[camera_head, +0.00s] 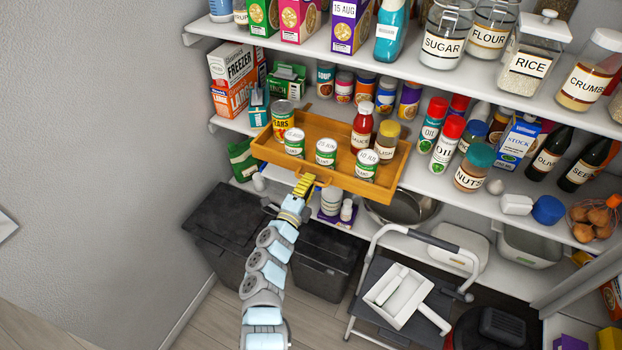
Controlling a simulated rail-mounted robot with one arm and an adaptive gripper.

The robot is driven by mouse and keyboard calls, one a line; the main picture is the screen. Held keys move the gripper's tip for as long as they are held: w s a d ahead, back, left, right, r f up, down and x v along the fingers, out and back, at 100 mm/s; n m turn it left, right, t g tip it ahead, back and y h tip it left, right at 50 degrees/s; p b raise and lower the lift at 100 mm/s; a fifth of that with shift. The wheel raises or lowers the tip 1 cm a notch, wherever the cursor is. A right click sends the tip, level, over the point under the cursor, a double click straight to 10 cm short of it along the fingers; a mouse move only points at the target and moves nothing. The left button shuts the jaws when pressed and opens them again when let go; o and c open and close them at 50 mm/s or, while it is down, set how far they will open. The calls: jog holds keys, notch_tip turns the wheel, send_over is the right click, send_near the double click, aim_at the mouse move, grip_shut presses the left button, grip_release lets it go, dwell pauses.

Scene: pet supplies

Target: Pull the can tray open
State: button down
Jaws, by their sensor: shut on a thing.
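The can tray (335,183) is a shallow orange-brown wooden tray on the middle shelf, its front sticking out past the shelf edge. A handle (322,181) is on the tray's front face. My gripper (305,184), with yellow fingers, is shut on the handle from the front and below. The fingers hide part of the handle.
Oil bottles (431,125) and a nuts jar (474,167) stand right of the tray. Cartons (237,80) are at the left. Below are dark bins (232,232), a metal bowl (402,209) and a step stool (385,290).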

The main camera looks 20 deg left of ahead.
jog(key=c, duration=1.4)
grip_release()
jog(key=shift+s, duration=0.1)
jog(key=shift+s+a+f, duration=0.1)
jog(key=shift+s+f, duration=0.25)
jog(key=shift+s, duration=1.6)
jog(key=shift+s+f, duration=0.35)
jog(key=shift+s, duration=1.6)
jog(key=shift+s+a+f, duration=0.1)
jog(key=shift+s+f, duration=0.25)
jog(key=shift+s, duration=1.6)
